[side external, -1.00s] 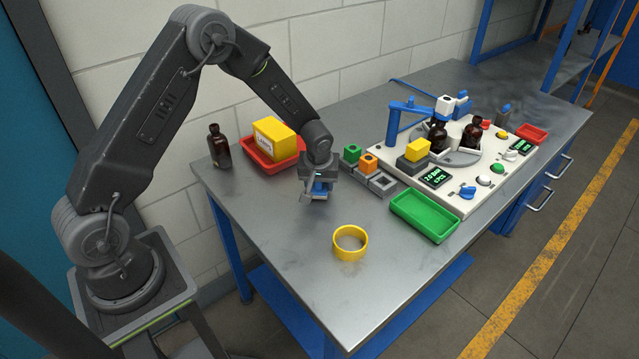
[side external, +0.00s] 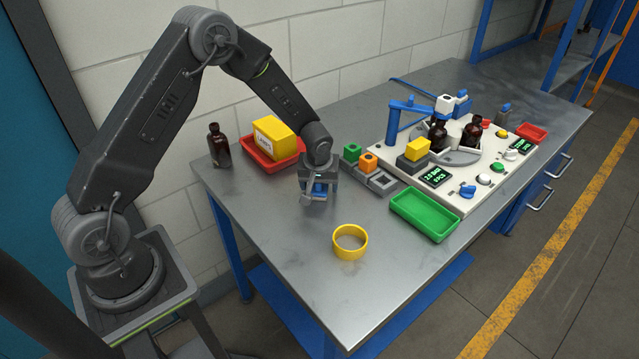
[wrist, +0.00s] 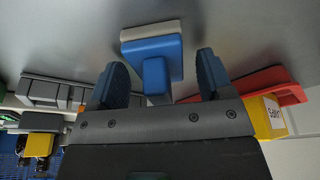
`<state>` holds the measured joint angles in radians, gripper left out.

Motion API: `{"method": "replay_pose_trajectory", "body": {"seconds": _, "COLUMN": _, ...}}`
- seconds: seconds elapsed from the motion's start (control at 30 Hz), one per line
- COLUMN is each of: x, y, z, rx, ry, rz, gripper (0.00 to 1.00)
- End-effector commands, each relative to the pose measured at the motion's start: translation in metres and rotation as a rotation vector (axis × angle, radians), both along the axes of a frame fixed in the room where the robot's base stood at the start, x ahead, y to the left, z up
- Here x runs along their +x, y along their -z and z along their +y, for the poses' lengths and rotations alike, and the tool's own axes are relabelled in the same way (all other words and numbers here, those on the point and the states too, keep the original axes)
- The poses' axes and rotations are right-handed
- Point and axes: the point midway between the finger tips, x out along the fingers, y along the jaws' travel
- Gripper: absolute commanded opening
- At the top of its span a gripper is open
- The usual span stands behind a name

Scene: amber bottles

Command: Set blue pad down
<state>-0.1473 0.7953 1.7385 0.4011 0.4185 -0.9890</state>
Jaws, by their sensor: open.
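The blue pad (wrist: 152,62) has a pale grey slab on its far side in the wrist view. It shows between the two dark fingers of my gripper (wrist: 162,70), with a gap on each side. My gripper is open and points down at the table. In the side external view my gripper (side external: 317,196) is low over the near left part of the table, and the blue pad (side external: 320,187) is partly hidden by the fingers. I cannot tell how the pad's underside meets the table.
A red tray (side external: 262,163) with a yellow box (side external: 273,138) and a brown bottle (side external: 219,146) stand left. A grey block holder (side external: 382,183) with green and orange blocks is close right. Bare metal surrounds the ring.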

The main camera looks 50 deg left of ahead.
Motion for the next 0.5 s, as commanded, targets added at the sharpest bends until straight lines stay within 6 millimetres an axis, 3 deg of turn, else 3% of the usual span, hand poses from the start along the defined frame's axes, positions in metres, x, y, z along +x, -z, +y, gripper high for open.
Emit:
{"method": "replay_pose_trajectory", "body": {"seconds": 0.17, "x": -0.003, "y": -0.024, "z": -0.004, "rx": 0.001, "ry": 0.000, "rz": -0.005, "gripper": 0.73}}
{"method": "replay_pose_trajectory", "body": {"seconds": 0.5, "x": -0.017, "y": -0.091, "z": -0.018, "rx": 0.001, "ry": 0.000, "rz": -0.005, "gripper": 0.73}}
